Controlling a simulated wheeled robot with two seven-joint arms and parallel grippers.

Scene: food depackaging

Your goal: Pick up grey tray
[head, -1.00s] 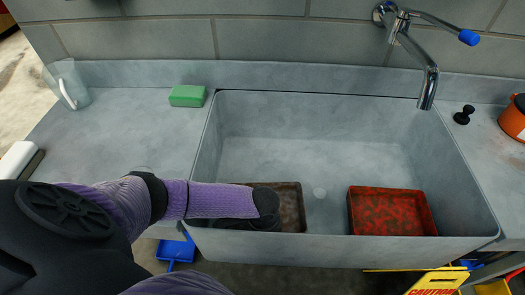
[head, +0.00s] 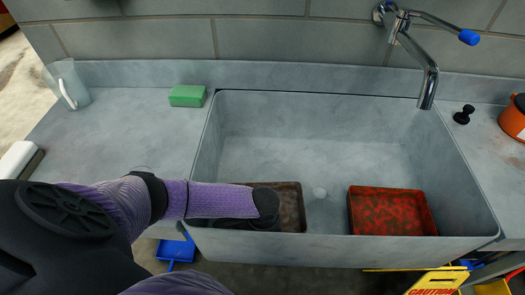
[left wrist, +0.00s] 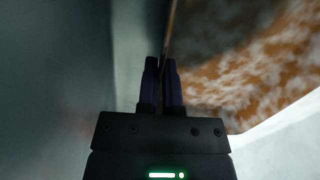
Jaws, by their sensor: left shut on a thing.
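The tray (head: 292,208) is dark grey-brown with stained patches and lies in the front left of the sink. My left arm in its purple sleeve reaches over the sink's front left edge and hides much of the tray. In the left wrist view my left gripper (left wrist: 161,75) is shut on the tray's thin upright wall, with the brown-and-white mottled inside of the tray (left wrist: 235,60) to the right. In the head view the fingers are hidden below the wrist. My right gripper is not in view.
A red stained tray (head: 392,211) sits in the sink's front right. The grey sink (head: 320,130) has high walls around both trays. A tap (head: 428,85) hangs over the back right. A green sponge (head: 187,96) and a clear jug (head: 66,85) stand on the left counter.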

